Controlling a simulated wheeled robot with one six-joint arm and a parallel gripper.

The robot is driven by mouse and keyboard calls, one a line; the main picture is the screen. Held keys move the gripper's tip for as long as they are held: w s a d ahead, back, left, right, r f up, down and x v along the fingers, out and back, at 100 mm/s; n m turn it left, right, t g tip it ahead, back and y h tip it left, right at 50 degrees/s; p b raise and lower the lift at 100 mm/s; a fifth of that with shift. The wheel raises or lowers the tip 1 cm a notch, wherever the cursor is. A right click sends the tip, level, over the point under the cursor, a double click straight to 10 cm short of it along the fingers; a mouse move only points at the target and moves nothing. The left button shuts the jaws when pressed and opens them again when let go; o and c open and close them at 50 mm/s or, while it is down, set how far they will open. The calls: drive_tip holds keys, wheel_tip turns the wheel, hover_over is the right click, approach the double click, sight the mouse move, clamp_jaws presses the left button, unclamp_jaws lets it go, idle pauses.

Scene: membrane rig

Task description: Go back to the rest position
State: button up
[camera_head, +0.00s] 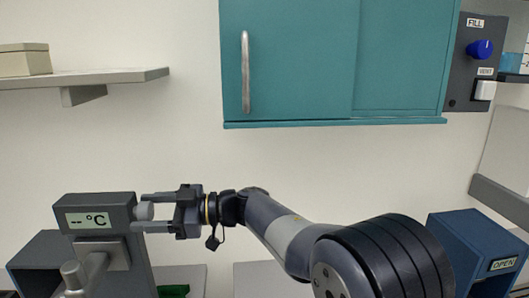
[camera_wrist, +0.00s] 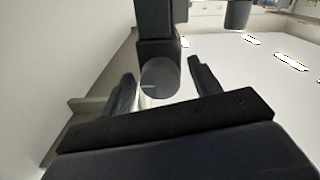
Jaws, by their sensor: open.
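My gripper (camera_head: 152,211) reaches left at lower left of the head view, at the side of a dark grey unit (camera_head: 121,208) with a display reading "-- °C". Its two fingers are apart, one above and one below a round grey knob (camera_head: 144,211) on the unit's right side. In the wrist view the knob (camera_wrist: 160,78) sits between the open fingers (camera_wrist: 160,72), with a gap visible on its right. Whether the left finger touches it, I cannot tell. My arm runs back to the lower right.
A lever (camera_head: 85,274) sticks out of the unit's front. A teal cabinet (camera_head: 290,60) hangs above, with a shelf (camera_head: 90,79) at left. A blue box (camera_head: 478,245) labelled OPEN stands at right. A FILL/VENT panel (camera_head: 468,60) is upper right. Bare wall lies above my arm.

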drive_tip(key=m+p, duration=0.1)
drive_tip(key=m, duration=0.3)
drive_tip(key=shift+m, duration=0.4)
drive_tip(key=shift+w+d+f, duration=0.1)
drive_tip(key=shift+d, duration=0.95)
drive_tip(key=shift+r, duration=0.2)
